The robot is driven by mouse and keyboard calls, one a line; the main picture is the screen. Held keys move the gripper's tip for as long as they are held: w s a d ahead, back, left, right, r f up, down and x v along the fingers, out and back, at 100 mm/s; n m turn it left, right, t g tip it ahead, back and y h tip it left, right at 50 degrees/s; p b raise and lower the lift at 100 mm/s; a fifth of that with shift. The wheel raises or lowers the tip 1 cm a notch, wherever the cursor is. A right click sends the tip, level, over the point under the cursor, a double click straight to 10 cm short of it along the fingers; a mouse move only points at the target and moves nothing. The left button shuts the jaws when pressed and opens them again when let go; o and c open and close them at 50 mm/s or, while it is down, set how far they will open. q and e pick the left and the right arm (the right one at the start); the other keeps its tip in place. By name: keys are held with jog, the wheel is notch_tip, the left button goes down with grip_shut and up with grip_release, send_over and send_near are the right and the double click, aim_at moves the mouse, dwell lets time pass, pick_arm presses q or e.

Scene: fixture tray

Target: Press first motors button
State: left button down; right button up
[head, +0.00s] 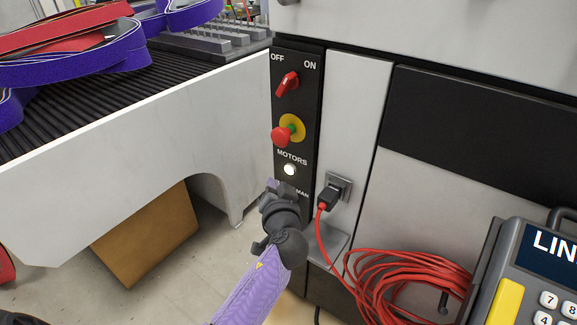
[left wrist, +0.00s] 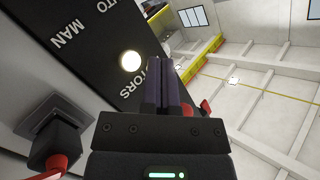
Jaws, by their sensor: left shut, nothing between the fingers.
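The motors button (head: 290,169) is a round, white, lit button under the MOTORS label on the black control panel (head: 312,110). It also shows in the left wrist view (left wrist: 130,61), just left of my fingertips. My left gripper (head: 272,187) is shut and empty. In the head view its tips are below and left of the button, apart from it in the picture; the exact depth gap is hard to tell. The gripper also shows in the left wrist view (left wrist: 171,68). It partly covers the AUTO/MAN label below the button. My right gripper is out of view.
Above the button are a red-and-yellow stop button (head: 283,133) and a red OFF/ON switch (head: 287,84). A socket with a black plug (head: 329,199) and a coiled red cable (head: 410,280) are to the right. A keypad device (head: 535,275) stands at lower right.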

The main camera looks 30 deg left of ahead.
pick_arm(q)
jog(key=shift+s+p, duration=0.3)
jog(key=shift+s, duration=0.75)
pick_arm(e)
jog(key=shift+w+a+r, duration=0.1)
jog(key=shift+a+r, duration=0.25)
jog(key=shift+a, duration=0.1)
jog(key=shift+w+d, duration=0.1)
